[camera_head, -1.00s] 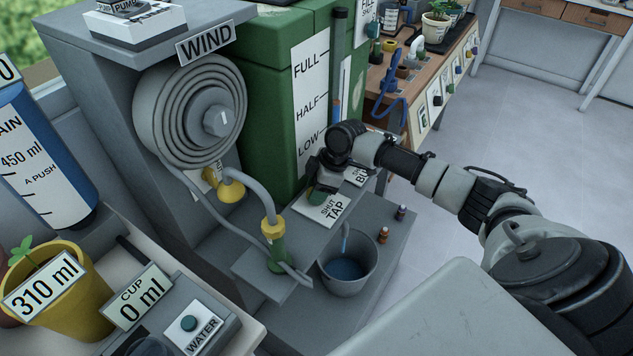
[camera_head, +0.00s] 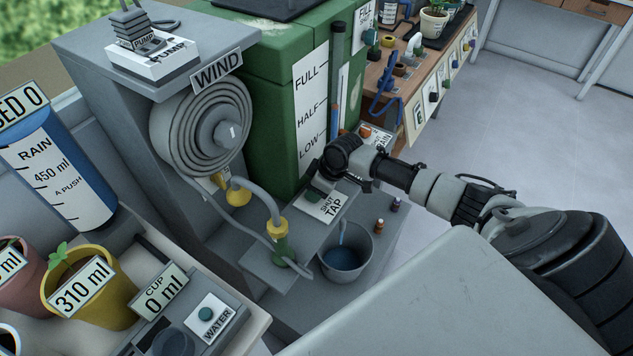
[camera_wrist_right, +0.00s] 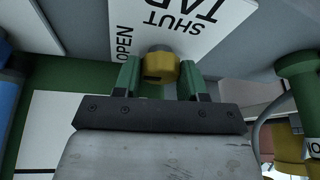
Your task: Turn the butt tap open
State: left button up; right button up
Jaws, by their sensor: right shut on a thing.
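The green butt (camera_head: 277,88) stands at the middle back, with a FULL, HALF and LOW gauge on its front. Low in front of it is a white TAP sign (camera_head: 327,206). In the right wrist view the sign (camera_wrist_right: 208,22) reads SHUT and OPEN. The brass-yellow butt tap (camera_wrist_right: 160,65) sits between the green fingers of my right gripper (camera_wrist_right: 159,80), which is shut on it. In the head view my right gripper (camera_head: 316,188) is at the sign, and the tap is hidden behind it. My left gripper is not in view.
A grey bucket (camera_head: 346,268) with blue water stands below the tap; a thin pale blue streak shows above it. A coiled hose (camera_head: 195,130) hangs left on the WIND stand. Pots and a rain bottle (camera_head: 55,175) are at far left. Open floor lies right.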

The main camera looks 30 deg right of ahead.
dwell(0.3)
jog(key=o, duration=0.9)
jog(key=p+v, duration=0.1)
jog(key=v, duration=0.9)
jog(key=shift+s+r, duration=0.15)
jog(key=shift+r, duration=0.25)
